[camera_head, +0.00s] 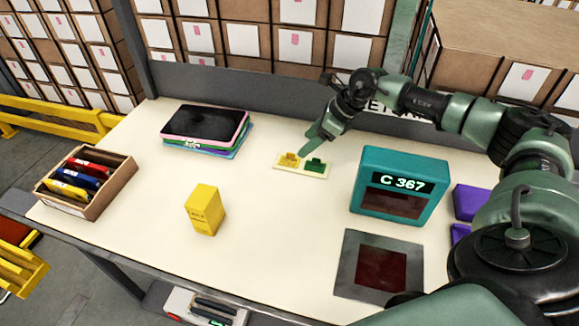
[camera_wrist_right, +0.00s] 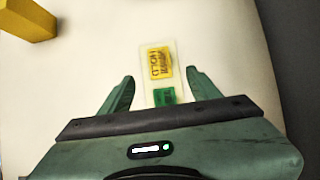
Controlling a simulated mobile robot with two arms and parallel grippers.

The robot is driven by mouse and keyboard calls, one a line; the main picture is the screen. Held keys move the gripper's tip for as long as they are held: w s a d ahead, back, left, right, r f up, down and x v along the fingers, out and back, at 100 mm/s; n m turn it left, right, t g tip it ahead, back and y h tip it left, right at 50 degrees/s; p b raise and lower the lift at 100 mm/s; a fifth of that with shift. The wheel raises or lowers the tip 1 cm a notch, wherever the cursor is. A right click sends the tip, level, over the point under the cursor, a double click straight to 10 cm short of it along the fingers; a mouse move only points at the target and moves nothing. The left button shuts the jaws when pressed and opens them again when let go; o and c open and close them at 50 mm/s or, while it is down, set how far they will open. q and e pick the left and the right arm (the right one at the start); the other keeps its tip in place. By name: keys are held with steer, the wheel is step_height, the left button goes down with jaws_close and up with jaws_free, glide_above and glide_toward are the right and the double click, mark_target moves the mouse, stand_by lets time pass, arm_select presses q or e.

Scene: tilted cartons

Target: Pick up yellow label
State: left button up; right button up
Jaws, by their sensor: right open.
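The yellow label (camera_head: 290,158) lies on a small pale card (camera_head: 289,171) on the table, beside a green label (camera_head: 314,165). In the right wrist view the yellow label (camera_wrist_right: 160,62) is beyond the fingertips, roughly between their lines, with the green label (camera_wrist_right: 165,96) nearer, between the fingers. My right gripper (camera_head: 316,141) is just above and behind the card in the head view. It is open and empty, as the right wrist view (camera_wrist_right: 160,80) also shows. The exact height above the card is hard to tell. My left gripper is not in view.
A yellow box (camera_head: 205,209) stands front left of the card. A teal C 367 device (camera_head: 400,158) stands to its right, with a grey plate (camera_head: 350,262) in front. Stacked tablets (camera_head: 204,127) and a carton of colored packets (camera_head: 110,190) are left. The table middle is clear.

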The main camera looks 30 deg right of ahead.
mark_target(288, 160)
steer(key=shift+w+a+f, duration=0.25)
steer(key=shift+a+f, duration=0.05)
steer(key=shift+f, duration=0.3)
steer(key=p+x, duration=0.2)
steer(key=x, duration=0.3)
steer(key=shift+w+a+f, duration=0.1)
steer(key=shift+w+f, duration=0.05)
steer(key=shift+f, duration=0.05)
steer(key=shift+w+a+f, duration=0.15)
steer(key=shift+f, duration=0.25)
steer(key=c, duration=1.2)
